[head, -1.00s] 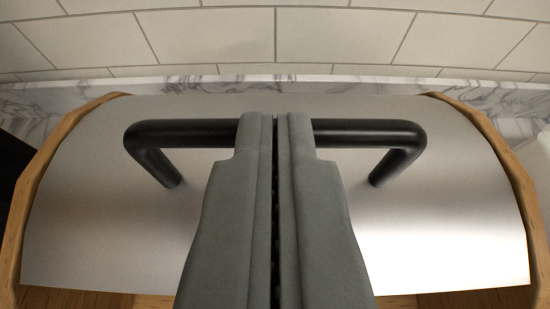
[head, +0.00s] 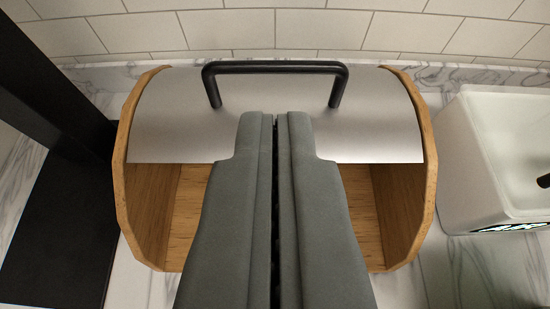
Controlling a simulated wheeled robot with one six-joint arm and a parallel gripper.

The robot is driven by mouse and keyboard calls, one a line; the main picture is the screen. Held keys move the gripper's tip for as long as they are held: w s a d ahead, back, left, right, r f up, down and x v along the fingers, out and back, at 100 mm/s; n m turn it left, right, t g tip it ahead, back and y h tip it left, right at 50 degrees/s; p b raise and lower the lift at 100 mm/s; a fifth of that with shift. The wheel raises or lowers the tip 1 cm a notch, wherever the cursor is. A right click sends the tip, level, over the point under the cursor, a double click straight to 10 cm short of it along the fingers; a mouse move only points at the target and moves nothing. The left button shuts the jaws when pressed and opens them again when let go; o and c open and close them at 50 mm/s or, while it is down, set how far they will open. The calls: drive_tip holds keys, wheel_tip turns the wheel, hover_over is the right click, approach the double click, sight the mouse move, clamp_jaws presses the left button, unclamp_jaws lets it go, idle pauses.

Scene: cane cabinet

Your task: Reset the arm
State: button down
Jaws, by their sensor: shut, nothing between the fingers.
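My gripper (head: 276,118) is in the middle of the head view, its two grey fingers pressed together with nothing between them. Behind its tips is a wooden bread box (head: 146,205) with a curved metal lid (head: 375,120). The lid is raised toward the back, so the front of the box is open and its wooden inside shows. A black bar handle (head: 275,67) stands on the lid, beyond the fingertips and apart from them in the picture. My fingers hide the middle of the box's inside and part of the lid.
A white appliance (head: 470,165) with a dark knob stands on the right. A black object (head: 70,190) is close on the left. A white tiled wall (head: 300,30) rises behind the marble counter (head: 455,270).

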drive_tip(key=s+r+t, duration=0.2)
drive_tip(key=s+r, duration=0.1)
drive_tip(key=s, duration=2.4)
drive_tip(key=s+f+t, duration=0.1)
drive_tip(key=s+f, duration=0.5)
drive_tip(key=s, duration=0.7)
drive_tip(key=s+f+t, duration=0.1)
drive_tip(key=s+f, duration=0.5)
drive_tip(key=s, duration=0.7)
drive_tip(key=shift+a, duration=0.15)
